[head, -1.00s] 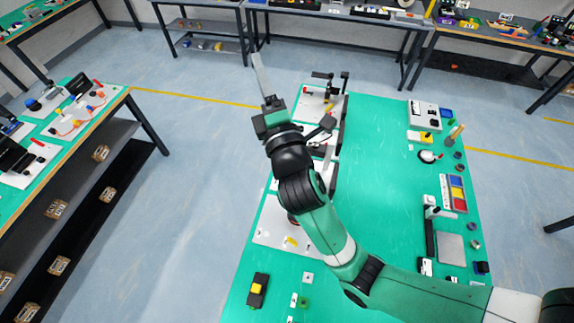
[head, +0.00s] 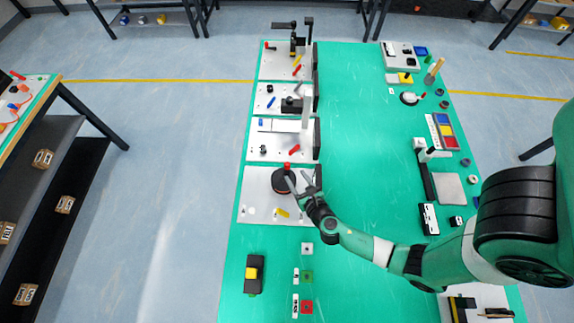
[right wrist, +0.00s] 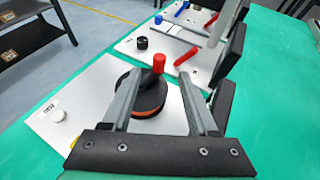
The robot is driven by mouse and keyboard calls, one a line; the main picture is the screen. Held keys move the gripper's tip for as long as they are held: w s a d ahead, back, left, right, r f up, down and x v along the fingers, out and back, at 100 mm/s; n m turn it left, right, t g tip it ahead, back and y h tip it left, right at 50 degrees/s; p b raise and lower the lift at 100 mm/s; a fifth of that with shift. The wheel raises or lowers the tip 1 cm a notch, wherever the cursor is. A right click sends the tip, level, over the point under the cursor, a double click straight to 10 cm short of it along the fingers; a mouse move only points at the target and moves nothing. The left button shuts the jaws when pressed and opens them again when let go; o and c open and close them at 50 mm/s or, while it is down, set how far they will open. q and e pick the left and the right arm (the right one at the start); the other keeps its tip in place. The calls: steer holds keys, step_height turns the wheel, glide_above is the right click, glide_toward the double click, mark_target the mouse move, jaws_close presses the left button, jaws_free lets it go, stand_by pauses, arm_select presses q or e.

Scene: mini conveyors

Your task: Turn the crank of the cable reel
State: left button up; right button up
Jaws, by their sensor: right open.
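The cable reel is a black disc (head: 282,187) with an orange rim, on a white plate at the table's left side. Its red crank knob (head: 287,166) stands up at the disc's far side. My right gripper (head: 303,179) is open and empty at the reel, its fingers pointing toward the far side. In the right wrist view, the knob (right wrist: 159,63) shows between and just beyond the two fingertips (right wrist: 160,74), and the disc (right wrist: 150,97) lies between the fingers. I cannot tell whether a finger touches the reel. My left gripper is out of view.
White plates with small fixtures, including a red lever (head: 294,151), line the table's left side beyond the reel. Dark upright panels (head: 317,140) stand along their right edges. A black and yellow block (head: 253,275) lies nearer. The middle of the green table (head: 365,130) is clear.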

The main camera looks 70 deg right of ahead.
mark_target(288, 166)
steer(key=b+x, duration=0.2)
steer(key=x, duration=0.7)
steer(key=shift+w+r, duration=0.1)
steer(key=shift+a, duration=0.1)
steer(key=shift+c, duration=0.2)
jaws_close()
